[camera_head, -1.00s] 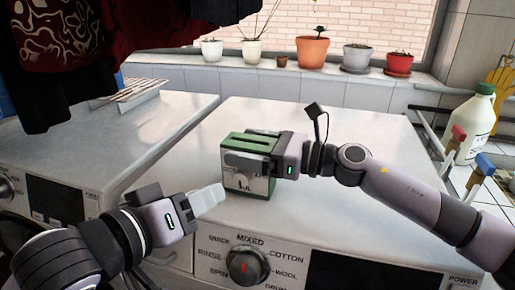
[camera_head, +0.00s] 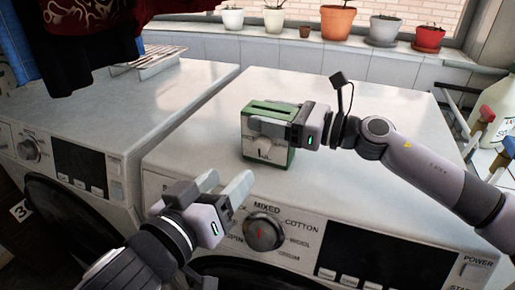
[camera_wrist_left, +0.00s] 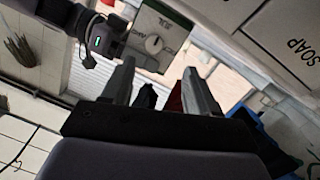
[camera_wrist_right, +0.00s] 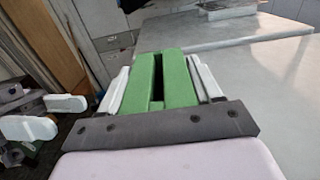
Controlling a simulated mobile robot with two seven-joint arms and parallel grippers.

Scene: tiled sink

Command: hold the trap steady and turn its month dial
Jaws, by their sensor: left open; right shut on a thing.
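The trap (camera_head: 282,157) is a green box with a pale front, upright over the top of the right washing machine. My right gripper (camera_head: 266,117) is shut on the trap from the right, one finger across the front above the dial. The right wrist view shows the green top (camera_wrist_right: 145,82) between both fingers. My left gripper (camera_head: 226,180) is open and empty, below and left of the trap, apart from the dial.
The right washing machine (camera_head: 365,150) has a program knob (camera_head: 263,231) close to my left gripper. Another washing machine (camera_head: 105,110) stands left, with a wire rack (camera_head: 150,60). Potted plants (camera_head: 338,20) line the sill. A white bottle (camera_head: 496,105) stands right.

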